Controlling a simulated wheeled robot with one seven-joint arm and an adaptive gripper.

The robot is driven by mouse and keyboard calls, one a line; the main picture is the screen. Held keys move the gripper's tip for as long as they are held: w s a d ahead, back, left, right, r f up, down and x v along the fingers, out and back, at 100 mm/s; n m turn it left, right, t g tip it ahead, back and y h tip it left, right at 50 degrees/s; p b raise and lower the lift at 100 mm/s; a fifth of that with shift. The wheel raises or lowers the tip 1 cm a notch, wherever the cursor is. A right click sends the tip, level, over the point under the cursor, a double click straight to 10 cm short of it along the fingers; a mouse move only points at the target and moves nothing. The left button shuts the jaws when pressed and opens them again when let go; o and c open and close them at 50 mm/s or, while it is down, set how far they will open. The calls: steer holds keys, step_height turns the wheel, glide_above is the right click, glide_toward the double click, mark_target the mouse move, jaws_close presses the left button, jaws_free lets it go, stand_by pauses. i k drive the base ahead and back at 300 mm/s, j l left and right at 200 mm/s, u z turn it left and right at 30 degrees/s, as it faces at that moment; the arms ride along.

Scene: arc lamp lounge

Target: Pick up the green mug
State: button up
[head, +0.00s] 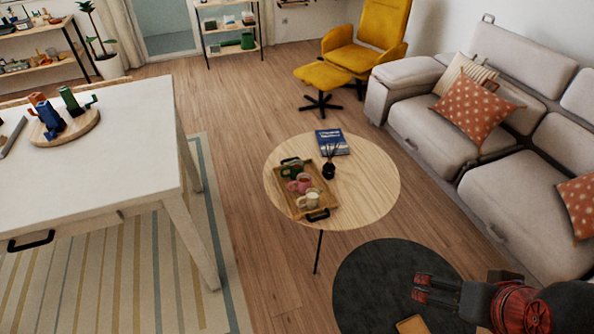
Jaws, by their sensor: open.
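The green mug (291,170) stands in a wooden tray (325,199) on the round wooden table (372,190). It is at the tray's far end, partly hidden by a pink mug (300,184) in front of it. A cream mug (309,199) stands nearest in the tray. My gripper (418,287) is at the lower right, above the dark round rug, with its red fingers pointing left. It is open, empty and well apart from the tray and mugs.
A blue book (332,142) and a small dark reed holder (328,170) stand beside the tray. A white table (120,150) is at the left, a grey sofa (430,140) at the right. Wooden floor (260,260) is clear between the tables.

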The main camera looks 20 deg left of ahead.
mark_target(296, 166)
steer(key=j+z, duration=0.1)
steer(key=j, duration=0.35)
steer(key=k+j, duration=0.15)
steer(key=j, duration=0.3)
steer(key=i+j+z, duration=0.2)
steer(key=j, duration=0.25)
steer(key=j+z, duration=0.2)
steer(key=j, duration=0.25)
steer(key=i+j+z, duration=0.15)
steer(key=j, duration=0.3)
steer(key=i+j+z, duration=0.35)
steer(key=i+j, duration=0.55)
steer(key=j, duration=0.45)
